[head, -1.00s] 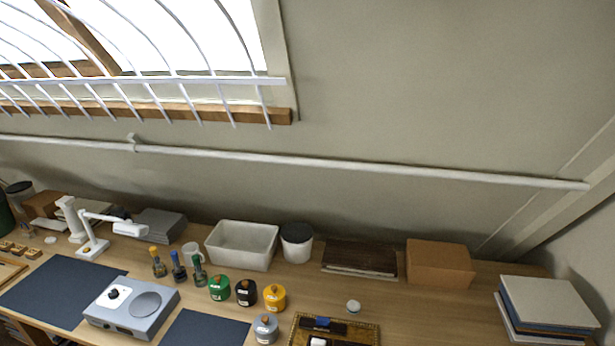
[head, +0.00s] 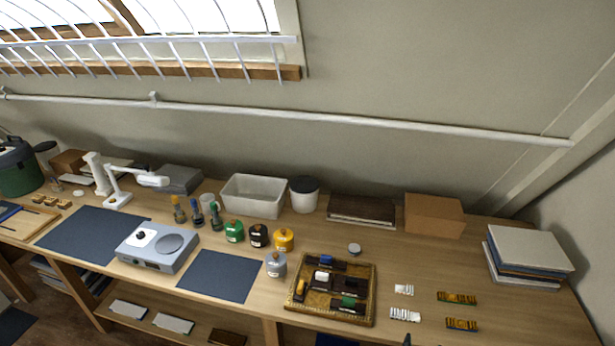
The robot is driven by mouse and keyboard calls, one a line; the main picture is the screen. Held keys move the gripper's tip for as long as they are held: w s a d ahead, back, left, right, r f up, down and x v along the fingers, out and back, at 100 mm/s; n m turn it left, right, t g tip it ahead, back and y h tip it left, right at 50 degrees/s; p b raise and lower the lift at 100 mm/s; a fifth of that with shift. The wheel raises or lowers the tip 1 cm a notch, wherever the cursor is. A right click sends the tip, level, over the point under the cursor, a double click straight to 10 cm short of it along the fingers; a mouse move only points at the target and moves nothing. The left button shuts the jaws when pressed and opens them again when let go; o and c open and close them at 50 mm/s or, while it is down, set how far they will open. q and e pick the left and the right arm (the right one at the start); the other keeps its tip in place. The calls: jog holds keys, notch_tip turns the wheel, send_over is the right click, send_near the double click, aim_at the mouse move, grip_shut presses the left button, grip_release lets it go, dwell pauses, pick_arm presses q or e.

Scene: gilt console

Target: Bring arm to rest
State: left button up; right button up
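The workbench (head: 420,270) runs across the head view. My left gripper is not in view. A small dark tip (head: 407,340) pokes up at the bottom edge, right of centre, by the bench's front edge. It may be part of my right gripper, but too little shows to tell whether it is open or shut. A gilt tray (head: 371,303) with dark, green, blue and white pieces in it lies near the front of the bench.
A grey device (head: 146,262) and two dark mats stand left of the tray. Several jars, a white bin (head: 252,196), a cardboard box (head: 434,215) and stacked boards (head: 527,246) line the bench. Small striped strips lie right of the tray. Bare wood lies behind them.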

jog(key=s+a+f+m+g+y, duration=0.1)
jog(key=s+f+m+g, duration=0.25)
jog(key=s+m, duration=1.1)
jog(key=s+f+m+g+y, duration=0.25)
jog(key=s+m+g, duration=0.25)
jog(key=s+m, duration=0.95)
notch_tip(320, 180, down, 28)
jog(key=a+g, duration=0.2)
jog(key=s+f, duration=1.9)
jog(key=s, duration=0.1)
jog(key=shift+d+f+g, duration=0.2)
jog(key=shift+f+g, duration=0.1)
jog(key=shift+g, duration=0.15)
jog(key=shift+s, duration=0.1)
jog(key=shift+c, duration=0.2)
